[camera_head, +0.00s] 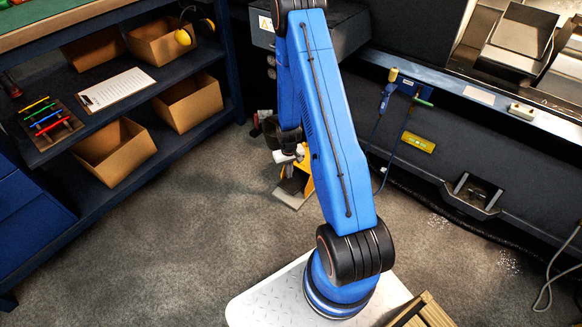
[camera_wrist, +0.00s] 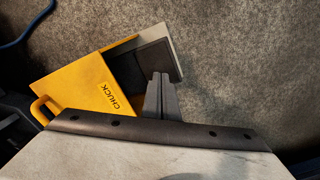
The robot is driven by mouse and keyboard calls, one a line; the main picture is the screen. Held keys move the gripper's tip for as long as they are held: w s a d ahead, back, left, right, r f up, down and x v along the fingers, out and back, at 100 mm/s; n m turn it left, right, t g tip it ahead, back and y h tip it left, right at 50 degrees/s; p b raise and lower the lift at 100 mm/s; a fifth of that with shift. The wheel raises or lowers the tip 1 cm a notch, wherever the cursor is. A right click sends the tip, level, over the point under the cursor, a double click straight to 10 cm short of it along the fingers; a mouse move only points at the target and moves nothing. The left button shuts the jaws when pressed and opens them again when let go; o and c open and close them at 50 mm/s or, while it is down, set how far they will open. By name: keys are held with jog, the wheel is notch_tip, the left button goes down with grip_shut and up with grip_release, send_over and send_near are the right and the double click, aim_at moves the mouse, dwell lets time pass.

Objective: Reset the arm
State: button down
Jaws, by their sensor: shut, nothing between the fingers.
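My blue arm (camera_head: 322,110) rises from a light tread-plate base and reaches away over the floor. In the wrist view my gripper (camera_wrist: 161,78) is shut and empty, its grey fingers together. Beyond the fingertips is a yellow holder (camera_wrist: 85,85) marked CHUCK, with a handle loop at its left and a dark recess. The fingertips overlap the edge of the holder in the picture; I cannot tell that they touch it.
A blue shelf unit with cardboard bins (camera_head: 190,102), a clipboard (camera_head: 117,90) and coloured tools (camera_head: 46,118) stands at the left. A dark machine with a yellow label (camera_head: 418,142) lines the right. A loose cable (camera_head: 550,272) hangs at far right. Grey floor (camera_head: 200,215) between them is open.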

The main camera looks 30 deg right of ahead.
jog(key=shift+r, duration=0.1)
jog(key=s+a+r+t, duration=0.1)
jog(key=a+r, duration=0.2)
jog(key=r, duration=0.9)
jog(key=s+a+r+n, duration=0.1)
jog(key=a+r, duration=0.1)
jog(key=r, duration=0.9)
jog(key=s+a+r+t, duration=0.1)
jog(key=s+a+r, duration=0.15)
jog(key=r, duration=0.95)
jog(key=s+a+r+t, duration=0.1)
jog(key=s+a+r, duration=0.4)
jog(key=s+r, duration=0.65)
jog(key=s+a+r+t, duration=0.1)
jog(key=s+r, duration=0.3)
jog(key=s, duration=0.3)
jog(key=s+a+r+n, duration=0.1)
jog(key=s+a+r, duration=0.1)
jog(key=s, duration=0.5)
jog(key=shift+a+r+t, duration=0.15)
jog(key=shift+r+t, duration=0.25)
jog(key=shift+r, duration=0.5)
jog(key=shift+s, duration=0.1)
